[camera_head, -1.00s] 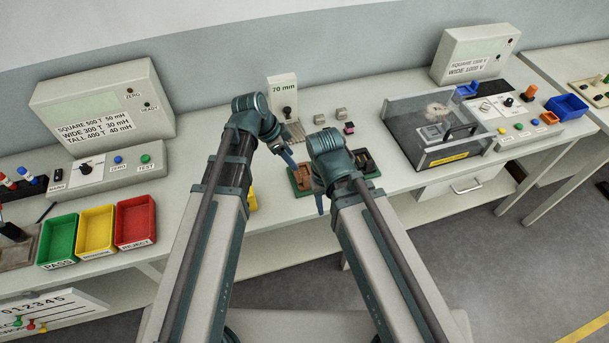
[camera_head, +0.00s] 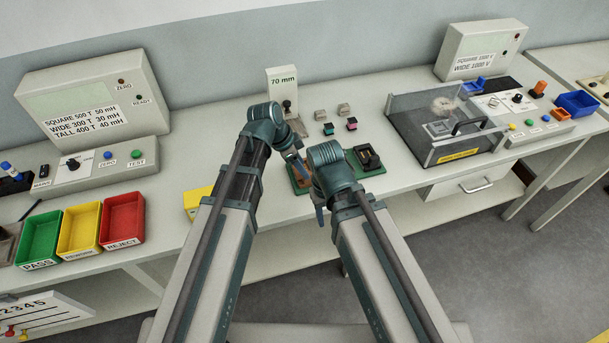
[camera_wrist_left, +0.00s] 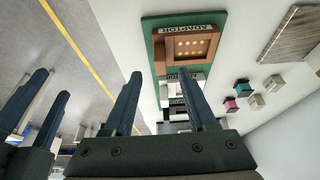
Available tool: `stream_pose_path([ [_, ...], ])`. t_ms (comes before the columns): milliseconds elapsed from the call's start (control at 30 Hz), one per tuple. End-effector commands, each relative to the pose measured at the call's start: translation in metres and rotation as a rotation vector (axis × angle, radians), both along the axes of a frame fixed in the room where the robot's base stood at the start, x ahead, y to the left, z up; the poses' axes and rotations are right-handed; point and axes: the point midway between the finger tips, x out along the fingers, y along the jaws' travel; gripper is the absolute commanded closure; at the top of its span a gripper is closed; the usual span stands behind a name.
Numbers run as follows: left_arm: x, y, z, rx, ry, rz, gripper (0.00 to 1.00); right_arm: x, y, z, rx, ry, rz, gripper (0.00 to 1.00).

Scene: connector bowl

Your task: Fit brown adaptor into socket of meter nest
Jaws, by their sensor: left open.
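The brown adaptor (camera_wrist_left: 188,46), a square block with rows of light contacts, sits at one end of a green board (camera_wrist_left: 150,24) lettered "ADAPTOR". In the head view the adaptor (camera_head: 300,174) shows partly between my arms. My left gripper (camera_wrist_left: 161,88) is open and empty, with its fingers over the near side of the board. It also shows in the head view (camera_head: 295,165). My right gripper (camera_wrist_left: 42,108) is beside it, fingers apart, away from the board. A dark fixture (camera_head: 368,157) stands on the board's right part; I cannot tell if it is the meter nest.
Pink (camera_head: 352,124) and teal (camera_head: 328,129) blocks and two grey ones stand behind the board. A 70 mm gauge (camera_head: 282,82) stands further back. A clear-covered tester (camera_head: 445,125) is at right; green, yellow and red bins (camera_head: 122,222) are at left.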

Motion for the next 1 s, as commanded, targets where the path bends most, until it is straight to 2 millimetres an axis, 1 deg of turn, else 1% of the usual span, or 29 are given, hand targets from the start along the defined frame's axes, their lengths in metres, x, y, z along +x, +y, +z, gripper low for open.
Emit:
stream_pose_path([
  [33,0.001,-0.001,-0.008,0.000,0.000,-0.001,0.43,0.000,0.000,-0.008,0.000,0.000,0.000,0.50],
  [333,0.004,-0.012,-0.043,0.000,0.000,-0.001,0.43,0.000,0.000,-0.043,0.000,0.000,0.000,0.50],
  [433,0.005,-0.014,-0.047,0.000,0.000,0.000,0.43,0.000,0.000,-0.046,0.000,0.000,0.000,0.50],
  [633,0.005,-0.014,-0.044,0.000,0.000,0.000,0.43,0.000,0.000,-0.044,0.000,0.000,0.000,0.50],
  [667,0.005,-0.014,-0.044,0.000,0.000,0.000,0.44,0.000,0.000,-0.044,0.000,0.000,0.000,0.50],
  [700,0.005,-0.014,-0.044,0.000,0.000,0.000,0.52,0.000,0.000,-0.044,0.000,0.000,0.000,0.50],
  [867,0.005,-0.014,-0.044,0.000,0.000,0.000,0.80,0.000,0.000,-0.044,0.000,0.000,0.000,0.50],
  [900,0.005,-0.014,-0.044,0.000,0.000,0.000,0.88,0.000,0.000,-0.044,0.000,0.000,0.000,0.50],
  [967,0.005,-0.014,-0.044,0.000,0.000,0.000,0.98,0.000,0.000,-0.044,0.000,0.000,0.000,0.50],
  [1000,0.005,-0.014,-0.044,0.000,0.000,0.000,1.00,0.000,0.000,-0.044,0.000,0.000,0.000,0.50],
])
